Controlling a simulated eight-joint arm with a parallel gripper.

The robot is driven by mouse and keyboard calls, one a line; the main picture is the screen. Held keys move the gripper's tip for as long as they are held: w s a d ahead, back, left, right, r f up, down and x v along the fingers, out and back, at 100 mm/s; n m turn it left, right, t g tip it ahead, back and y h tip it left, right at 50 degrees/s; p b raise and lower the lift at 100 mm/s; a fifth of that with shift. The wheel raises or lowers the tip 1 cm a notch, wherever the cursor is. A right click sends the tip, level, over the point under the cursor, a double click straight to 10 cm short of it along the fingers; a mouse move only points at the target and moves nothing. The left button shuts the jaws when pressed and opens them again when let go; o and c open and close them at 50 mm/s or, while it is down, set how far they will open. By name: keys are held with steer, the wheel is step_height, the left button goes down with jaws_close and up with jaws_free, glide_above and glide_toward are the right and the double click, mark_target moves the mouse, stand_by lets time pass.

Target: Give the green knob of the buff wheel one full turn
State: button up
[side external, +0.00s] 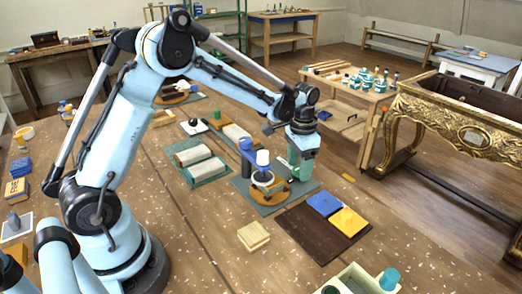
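The buff wheel device stands on a grey-blue mat (240,187) near the middle of the table. It shows a blue post, a white rounded part (263,159) and an orange-brown base (266,198). My gripper (300,178) points down at the right side of this device, close to it. A green part shows at the gripper's lower end. I cannot tell whether it is the knob or part of the gripper, or whether they touch. The fingertips are too small and overlapped to show whether they are open or shut.
A dark brown board (300,235) with a blue and a yellow block (348,221) lies in front. A stack of pale squares (253,236) and a pale bin (356,281) stand nearby. Green trays (207,172) with pale blocks lie left. A gilt console (455,130) stands right.

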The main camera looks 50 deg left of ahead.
mark_target(297, 169)
step_height(297, 169, up, 12)
stand_by(0.7)
steer(key=s+d+n+t, duration=0.3)
steer(key=s+t, duration=0.4)
steer(key=s, duration=1)
steer(key=shift+s+f, duration=0.15)
steer(key=shift+f, duration=0.25)
